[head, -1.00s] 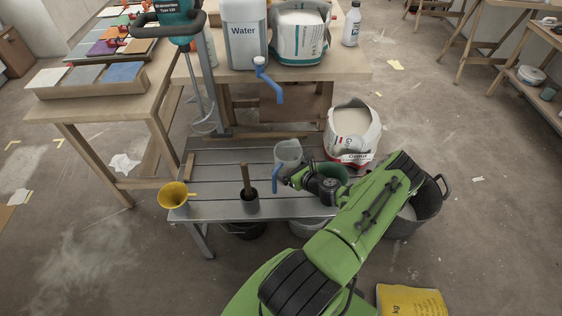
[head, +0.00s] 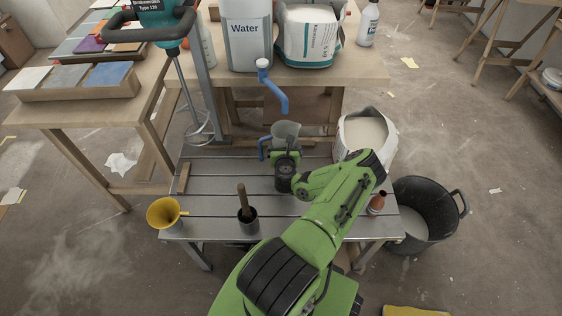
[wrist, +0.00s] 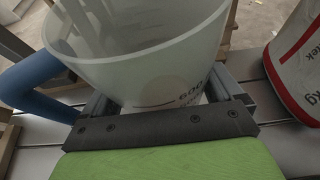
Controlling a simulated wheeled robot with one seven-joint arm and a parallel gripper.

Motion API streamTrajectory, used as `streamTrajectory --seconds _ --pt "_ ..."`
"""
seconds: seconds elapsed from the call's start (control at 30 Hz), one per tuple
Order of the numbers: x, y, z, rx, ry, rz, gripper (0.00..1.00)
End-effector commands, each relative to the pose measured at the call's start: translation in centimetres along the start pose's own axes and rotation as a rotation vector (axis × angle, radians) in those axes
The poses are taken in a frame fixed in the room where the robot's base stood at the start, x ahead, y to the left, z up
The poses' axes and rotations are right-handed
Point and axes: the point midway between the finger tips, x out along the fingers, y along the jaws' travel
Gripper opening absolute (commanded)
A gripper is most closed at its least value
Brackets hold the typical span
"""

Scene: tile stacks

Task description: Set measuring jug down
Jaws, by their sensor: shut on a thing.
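The measuring jug (head: 286,133) is a translucent cup with a blue handle on its left. It shows large in the wrist view (wrist: 150,75), upright, with printed marks on its wall. My gripper (head: 286,158) is shut on the jug, with the dark jaws around its lower wall. The jug is at the back edge of the grey slatted bench (head: 215,190), below the water container's tap. Its base is hidden by my gripper, so I cannot tell whether it touches the bench.
A small brown bottle (head: 377,203) is at right. The water container (head: 248,42) stands on the wooden table behind. An open sack (head: 366,135) and a black bucket (head: 426,222) are at right.

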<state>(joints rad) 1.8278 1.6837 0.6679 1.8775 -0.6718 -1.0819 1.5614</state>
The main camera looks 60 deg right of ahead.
Motion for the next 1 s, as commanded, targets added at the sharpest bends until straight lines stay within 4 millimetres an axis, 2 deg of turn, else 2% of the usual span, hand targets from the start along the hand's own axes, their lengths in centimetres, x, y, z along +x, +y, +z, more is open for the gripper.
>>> streamTrajectory --seconds 0.03,0.17,0.3,0.67,0.7,0.73,1.0 --pt "0.6 0.1 -1.4 0.001 0.000 0.001 0.57" --pt "1.3 0.1 -3.1 0.000 0.000 0.002 0.57" --pt "2.4 0.1 -5.7 -0.001 -0.001 0.001 0.57" --pt "2.5 0.1 -6.0 0.000 -0.002 0.003 0.57" --pt "2.5 0.1 -6.1 -0.001 -0.001 0.003 0.96" --pt "2.5 0.1 -6.0 -0.001 -0.001 0.003 1.00" --pt "2.4 0.1 -5.8 -0.001 -0.001 0.003 1.00"
